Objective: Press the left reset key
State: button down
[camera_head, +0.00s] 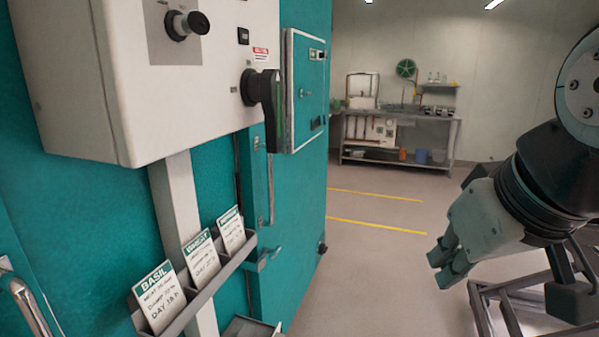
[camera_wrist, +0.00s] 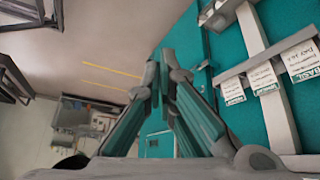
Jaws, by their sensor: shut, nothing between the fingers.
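A white control box (camera_head: 105,75) fills the upper left of the head view, on a teal chamber (camera_head: 85,215). It carries a black round knob (camera_head: 187,24), a small dark rectangular switch or key (camera_head: 243,36), a red-and-white label (camera_head: 260,54) and a large black handle (camera_head: 264,100). I cannot tell which part is the left reset key; lettering is too small to read. My gripper (camera_head: 440,265) is at the right, well away from the box, pointing down-left. Its fingers are together and empty; they also show in the wrist view (camera_wrist: 166,62).
A rack with cards for basil (camera_head: 158,297) and other crops sits below the box. A second teal panel (camera_head: 304,90) is beyond the handle. A metal frame (camera_head: 484,297) stands below my arm. A workbench (camera_head: 400,120) is at the back. Floor between is clear.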

jog(key=s+d+f+m+g, duration=0.1)
jog(key=s+d+f, duration=0.1)
jog(key=s+f, duration=0.4)
jog(key=shift+s+f+m+g+h, duration=0.15)
jog(key=shift+f+m+g+h, duration=0.2)
jog(key=shift+f, duration=0.2)
